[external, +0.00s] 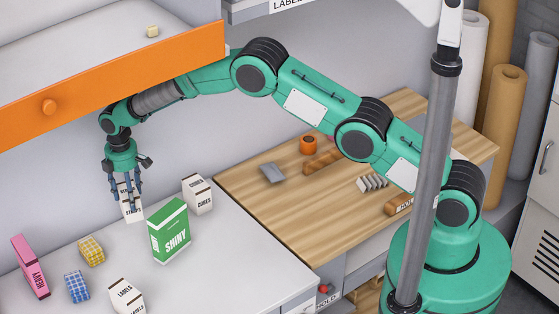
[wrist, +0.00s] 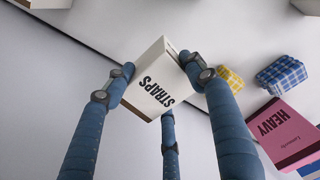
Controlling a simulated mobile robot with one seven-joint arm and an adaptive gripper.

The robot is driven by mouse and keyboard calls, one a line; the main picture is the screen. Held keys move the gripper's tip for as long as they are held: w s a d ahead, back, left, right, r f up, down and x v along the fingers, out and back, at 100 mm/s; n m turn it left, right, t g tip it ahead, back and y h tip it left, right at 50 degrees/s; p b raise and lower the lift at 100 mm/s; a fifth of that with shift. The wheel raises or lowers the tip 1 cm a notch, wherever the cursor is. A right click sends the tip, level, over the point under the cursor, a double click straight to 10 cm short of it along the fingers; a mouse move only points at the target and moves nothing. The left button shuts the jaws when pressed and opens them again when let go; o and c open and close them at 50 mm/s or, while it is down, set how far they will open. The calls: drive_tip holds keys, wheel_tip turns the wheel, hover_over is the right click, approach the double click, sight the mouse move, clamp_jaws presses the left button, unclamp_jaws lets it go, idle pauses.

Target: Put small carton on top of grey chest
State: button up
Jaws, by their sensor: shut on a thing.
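My gripper (external: 126,190) points down with its blue fingers closed around a white carton marked STRAPS (external: 131,209). In the wrist view the fingers (wrist: 165,85) press on the sides of this STRAPS carton (wrist: 155,80), which has a brown band at its lower edge. The carton is tilted in that view. It is over or on the pale grey top (external: 225,255); I cannot tell whether it touches. Other white cartons, marked CUBES (external: 198,195) and LABELS (external: 126,297), stand on that top. I cannot tell for sure which thing is the grey chest.
A green SHINY box (external: 169,232) stands close right of my gripper. A pink HEAVY box (external: 30,266), a yellow checked block (external: 91,250) and a blue checked block (external: 77,287) stand left. An open orange-fronted drawer (external: 110,85) overhangs above. A wooden worktop (external: 240,180) adjoins right.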

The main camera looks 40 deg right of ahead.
drive_tip(key=s+a+f+n+p, duration=0.1)
drive_tip(key=s+a+f+n, duration=0.1)
drive_tip(key=a, duration=0.5)
drive_tip(key=shift+a+n+p, duration=0.15)
drive_tip(key=shift+n+p, duration=0.15)
drive_tip(key=shift+p, duration=0.05)
drive_tip(key=shift+s+f, duration=0.1)
drive_tip(key=shift+f, duration=2.45)
drive_tip(key=shift+f, duration=0.1)
drive_tip(key=o, duration=1.3)
drive_tip(key=shift+f, duration=0.1)
drive_tip(key=shift+o, duration=0.2)
drive_tip(key=shift+r, duration=0.2)
wheel_tip(320, 180, up, 7)
drive_tip(key=shift+r, duration=0.2)
